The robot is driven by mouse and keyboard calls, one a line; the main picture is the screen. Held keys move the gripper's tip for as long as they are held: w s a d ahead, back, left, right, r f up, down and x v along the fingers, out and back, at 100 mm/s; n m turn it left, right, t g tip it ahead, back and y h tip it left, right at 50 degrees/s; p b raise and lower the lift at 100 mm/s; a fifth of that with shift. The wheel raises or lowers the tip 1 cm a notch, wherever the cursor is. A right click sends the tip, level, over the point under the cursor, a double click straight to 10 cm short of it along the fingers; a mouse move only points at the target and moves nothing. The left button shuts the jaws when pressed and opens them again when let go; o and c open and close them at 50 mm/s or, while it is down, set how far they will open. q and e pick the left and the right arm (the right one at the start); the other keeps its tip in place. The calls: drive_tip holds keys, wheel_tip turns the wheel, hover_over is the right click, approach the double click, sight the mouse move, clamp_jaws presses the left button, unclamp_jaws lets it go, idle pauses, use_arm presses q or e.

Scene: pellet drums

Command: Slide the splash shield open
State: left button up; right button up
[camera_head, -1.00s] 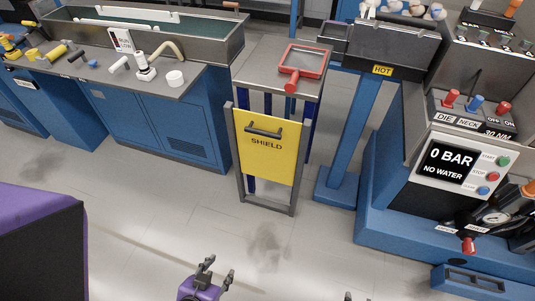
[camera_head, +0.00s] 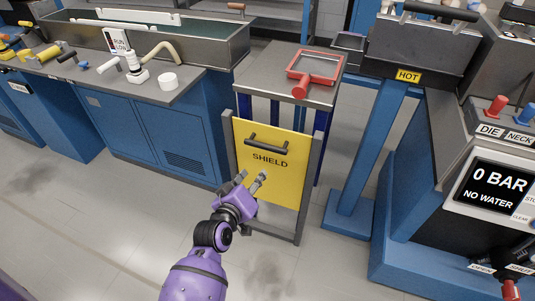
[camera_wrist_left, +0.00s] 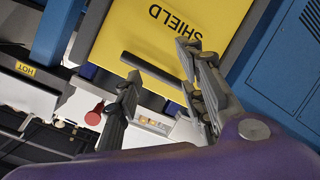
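The yellow splash shield (camera_head: 287,178), marked SHIELD, stands upright in a grey frame (camera_head: 309,190) at the middle of the head view. A dark bar handle (camera_head: 268,145) sits near its top. My left gripper (camera_head: 254,180) is open and empty, in front of the shield and below the handle in the head view. In the left wrist view the shield (camera_wrist_left: 205,25) and its handle (camera_wrist_left: 152,72) show beyond the open fingers (camera_wrist_left: 160,95), with a gap between them. The handle appears apart from the fingers. My right gripper is out of view.
A grey table (camera_head: 262,75) with a red-framed tool (camera_head: 315,68) stands behind the shield. A blue cabinet with a trough (camera_head: 215,45) is at left. A blue post (camera_head: 365,150) under the HOT unit and a control panel (camera_head: 490,185) are at right. The floor in front is clear.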

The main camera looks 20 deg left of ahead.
sight(265, 146)
use_arm(q)
drive_tip(key=w+n+b, duration=0.1)
drive_tip(key=w+n, duration=0.2)
drive_tip(key=w, duration=0.1)
drive_tip(key=w+n+t, duration=0.1)
drive_tip(key=w+n, duration=0.2)
drive_tip(key=w, duration=0.2)
drive_tip(key=w+a+n+b, duration=0.1)
drive_tip(key=w+n, duration=0.2)
drive_tip(key=w, duration=0.2)
drive_tip(key=shift+w+a+r+b, duration=0.1)
drive_tip(key=shift+r+b, duration=0.05)
drive_tip(key=shift+b, duration=0.15)
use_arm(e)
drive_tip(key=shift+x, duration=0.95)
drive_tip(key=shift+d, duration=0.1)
use_arm(q)
clamp_jaws()
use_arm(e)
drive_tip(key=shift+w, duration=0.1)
